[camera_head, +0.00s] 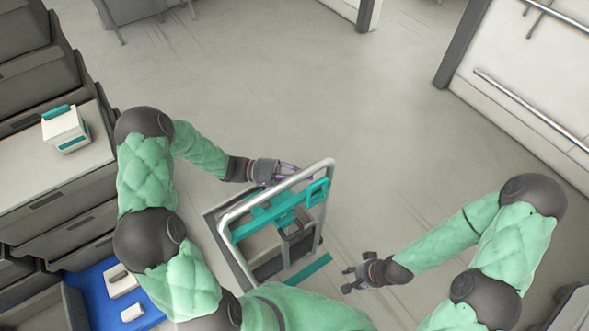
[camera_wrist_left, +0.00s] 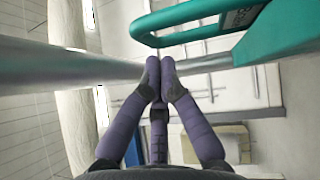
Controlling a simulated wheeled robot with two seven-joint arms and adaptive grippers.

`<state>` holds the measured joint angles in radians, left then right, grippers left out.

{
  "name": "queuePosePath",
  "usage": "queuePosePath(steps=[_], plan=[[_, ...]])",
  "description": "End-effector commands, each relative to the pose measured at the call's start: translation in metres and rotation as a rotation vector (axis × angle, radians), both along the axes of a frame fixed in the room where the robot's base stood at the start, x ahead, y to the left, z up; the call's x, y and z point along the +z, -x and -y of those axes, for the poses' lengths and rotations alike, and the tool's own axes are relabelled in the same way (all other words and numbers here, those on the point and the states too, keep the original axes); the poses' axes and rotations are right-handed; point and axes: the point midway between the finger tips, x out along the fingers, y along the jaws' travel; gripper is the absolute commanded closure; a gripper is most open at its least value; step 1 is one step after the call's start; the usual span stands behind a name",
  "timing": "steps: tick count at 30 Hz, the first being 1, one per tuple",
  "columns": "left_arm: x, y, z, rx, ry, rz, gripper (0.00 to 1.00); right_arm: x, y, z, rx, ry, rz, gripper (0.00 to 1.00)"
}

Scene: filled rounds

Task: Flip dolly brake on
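The dolly's tubular metal handle frame (camera_head: 234,212) stands at the middle, with a teal crossbar (camera_head: 262,215). A teal loop-shaped lever (camera_head: 317,192) sits at its upper right corner; in the left wrist view the loop (camera_wrist_left: 190,12) carries a dark label. I cannot tell from these frames whether it is the brake or how it is set. My left gripper (camera_head: 294,168) is just beyond the top rail; in the left wrist view its purple fingertips (camera_wrist_left: 161,68) are together in front of the rail, below the loop. My right gripper (camera_head: 350,279) is open and empty, right of the dolly.
A drawer cabinet with a white and teal box (camera_head: 65,130) stands at the left. A blue surface (camera_head: 95,290) with small white items is at lower left. A wall with metal rails (camera_head: 530,110) is at right. The floor beyond the dolly is clear.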

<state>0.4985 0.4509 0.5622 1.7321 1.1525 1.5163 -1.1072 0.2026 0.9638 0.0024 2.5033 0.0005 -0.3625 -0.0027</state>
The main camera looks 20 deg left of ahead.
Motion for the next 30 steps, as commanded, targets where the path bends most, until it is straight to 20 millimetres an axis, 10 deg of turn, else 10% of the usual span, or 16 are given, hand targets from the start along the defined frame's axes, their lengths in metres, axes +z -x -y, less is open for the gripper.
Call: queuePosePath(steps=[30], plan=[[0.005,0.013,0.016,-0.001,-0.104,0.082,1.0,0.007,0.0,0.0,0.0,0.0,0.0,0.6]])
